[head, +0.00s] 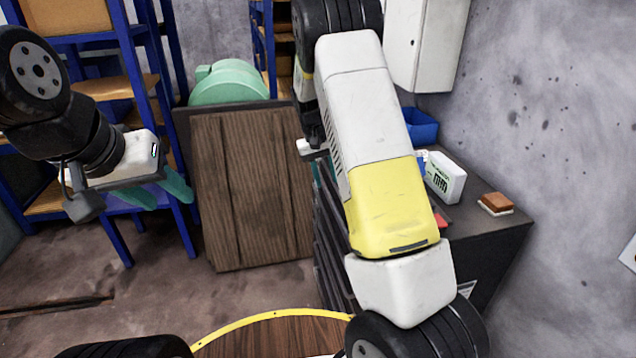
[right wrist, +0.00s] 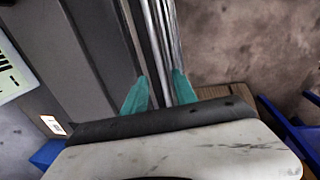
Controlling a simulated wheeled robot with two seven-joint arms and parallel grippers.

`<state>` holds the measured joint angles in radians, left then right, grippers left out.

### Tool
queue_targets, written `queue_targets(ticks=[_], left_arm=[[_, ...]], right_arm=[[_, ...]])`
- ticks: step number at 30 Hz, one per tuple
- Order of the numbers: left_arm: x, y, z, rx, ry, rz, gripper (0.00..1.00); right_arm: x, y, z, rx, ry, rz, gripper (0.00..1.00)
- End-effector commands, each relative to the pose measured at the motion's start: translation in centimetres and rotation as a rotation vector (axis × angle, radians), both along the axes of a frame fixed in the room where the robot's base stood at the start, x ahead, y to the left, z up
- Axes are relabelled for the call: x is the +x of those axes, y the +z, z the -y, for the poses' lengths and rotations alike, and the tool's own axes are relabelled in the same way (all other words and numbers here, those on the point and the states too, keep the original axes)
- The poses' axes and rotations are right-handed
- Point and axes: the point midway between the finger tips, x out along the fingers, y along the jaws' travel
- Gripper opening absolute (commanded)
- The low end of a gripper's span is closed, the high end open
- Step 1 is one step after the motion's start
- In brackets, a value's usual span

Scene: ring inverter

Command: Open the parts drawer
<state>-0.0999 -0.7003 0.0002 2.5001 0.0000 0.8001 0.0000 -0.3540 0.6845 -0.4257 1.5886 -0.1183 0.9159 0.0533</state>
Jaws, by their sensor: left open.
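The dark drawer cabinet (head: 485,260) stands against the right wall. Its drawer fronts (head: 330,255) face left and are partly hidden by my right arm. I cannot tell which one is the parts drawer. My right gripper mostly hides behind my arm in the head view. In the right wrist view its two teal fingers (right wrist: 160,92) stand on either side of a shiny metal strip (right wrist: 160,35) along the dark cabinet face. Whether they press on it I cannot tell. My left gripper (head: 160,190) is open and empty in the air at the left, away from the cabinet.
On the cabinet top are a white box (head: 445,177), a brown block (head: 496,202) and a blue bin (head: 421,126). A brown wooden panel (head: 250,190) stands left of the cabinet. Blue shelving (head: 130,60) fills the back left. Floor at lower left is mostly clear.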

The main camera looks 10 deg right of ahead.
Motion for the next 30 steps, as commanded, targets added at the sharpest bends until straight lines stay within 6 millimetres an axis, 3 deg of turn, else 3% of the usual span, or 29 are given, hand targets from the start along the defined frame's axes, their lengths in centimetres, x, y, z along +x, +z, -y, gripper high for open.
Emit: queue_targets(ticks=[9,21,22,27,30], left_arm=[[0.0,0.0,0.0,0.000,0.000,0.000,0.46],[0.0,0.0,0.0,0.000,0.000,0.000,0.46],[0.0,0.0,0.0,0.000,0.000,0.000,0.46],[0.0,0.0,0.0,0.000,0.000,0.000,0.46],[0.0,0.0,0.0,0.000,0.000,0.000,0.46]], right_arm=[[-0.1,-4.9,1.0,0.000,-0.002,-0.003,0.33],[0.0,-5.9,1.2,0.002,-0.001,0.000,0.33],[0.0,-5.9,1.2,0.002,-0.001,0.000,0.32],[0.0,-5.9,1.2,0.002,-0.001,0.000,0.00],[0.0,-5.9,1.2,0.002,-0.001,0.000,0.00]])
